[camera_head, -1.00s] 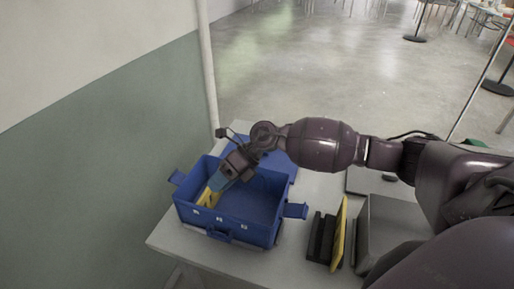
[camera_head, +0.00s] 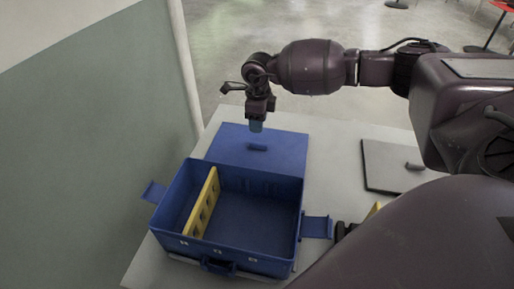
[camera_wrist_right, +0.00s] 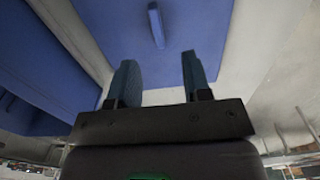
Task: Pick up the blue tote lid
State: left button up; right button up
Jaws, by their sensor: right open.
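The blue tote lid (camera_head: 290,148) lies flat on the table behind the open blue tote, with a small raised handle (camera_head: 257,147) at its middle. It also shows in the right wrist view (camera_wrist_right: 190,50), with its bar handle (camera_wrist_right: 156,26) beyond the fingers. My right gripper (camera_head: 256,127) points down above the lid, near the handle. In the right wrist view its two blue fingers (camera_wrist_right: 157,80) are apart with nothing between them. My left gripper is not in view.
The blue tote (camera_head: 250,245) stands in front of the lid, side latches spread out, with a yellow divider (camera_head: 202,203) inside at left. A grey lid (camera_head: 390,165) with a handle lies at right. A wall (camera_head: 80,130) borders the left side.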

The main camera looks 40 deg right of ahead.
aim_at(259, 143)
notch_tip(259, 143, down, 3)
jog(key=shift+f, duration=0.2)
jog(key=f, duration=0.3)
jog(key=f+b, duration=0.1)
jog(key=shift+s+f, duration=0.25)
jog(key=shift+s, duration=0.05)
jog(key=shift+f, duration=0.35)
jog(key=shift+r, duration=0.1)
jog(key=shift+c, duration=0.3)
grip_shut()
